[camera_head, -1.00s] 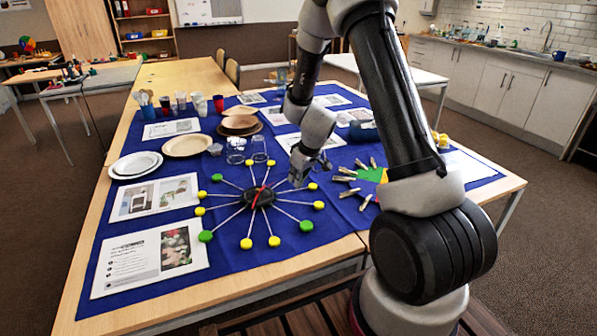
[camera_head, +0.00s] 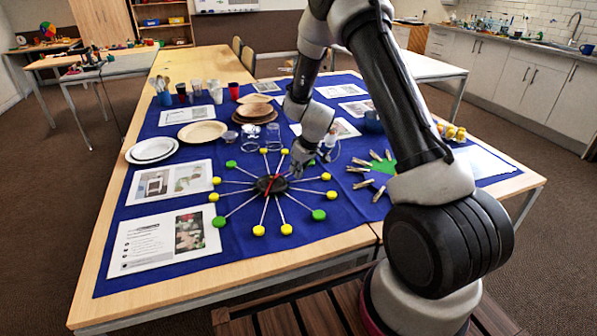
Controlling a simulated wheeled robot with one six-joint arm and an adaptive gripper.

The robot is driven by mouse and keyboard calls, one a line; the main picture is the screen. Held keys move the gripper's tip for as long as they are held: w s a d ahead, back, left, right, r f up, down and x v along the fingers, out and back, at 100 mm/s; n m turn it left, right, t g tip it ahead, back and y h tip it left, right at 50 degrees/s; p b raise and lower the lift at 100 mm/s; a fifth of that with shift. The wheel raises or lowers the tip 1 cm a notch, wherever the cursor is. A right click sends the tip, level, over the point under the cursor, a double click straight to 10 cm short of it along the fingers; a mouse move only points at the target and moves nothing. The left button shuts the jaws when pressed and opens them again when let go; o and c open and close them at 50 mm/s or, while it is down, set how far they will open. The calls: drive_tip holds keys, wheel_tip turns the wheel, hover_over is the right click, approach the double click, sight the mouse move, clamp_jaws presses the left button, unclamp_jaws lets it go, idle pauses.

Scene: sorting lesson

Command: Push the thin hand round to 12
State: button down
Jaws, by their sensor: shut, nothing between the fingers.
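The clock (camera_head: 271,185) lies on the blue cloth. It has a dark round middle, with thin pale spokes ending in yellow and green knobs. A thin red hand (camera_head: 268,190) lies across the dark middle, slanting from lower left to upper right. A second hand and the numbers are too small to make out. My gripper (camera_head: 297,172) is shut and empty, pointing down at the upper right of the dark middle, over or beside the spokes there. I cannot tell whether its tips touch a hand.
Clear cups (camera_head: 272,137) stand behind the clock. A green piece with clothespegs (camera_head: 382,168) lies to the right. Plates (camera_head: 152,150), bowls (camera_head: 254,110) and printed sheets (camera_head: 157,242) lie on the left and behind. Bare cloth (camera_head: 300,236) lies in front of the clock.

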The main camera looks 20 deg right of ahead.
drive_tip(key=shift+w+a, duration=0.1)
drive_tip(key=shift+w, duration=0.35)
drive_tip(key=shift+s, duration=0.2)
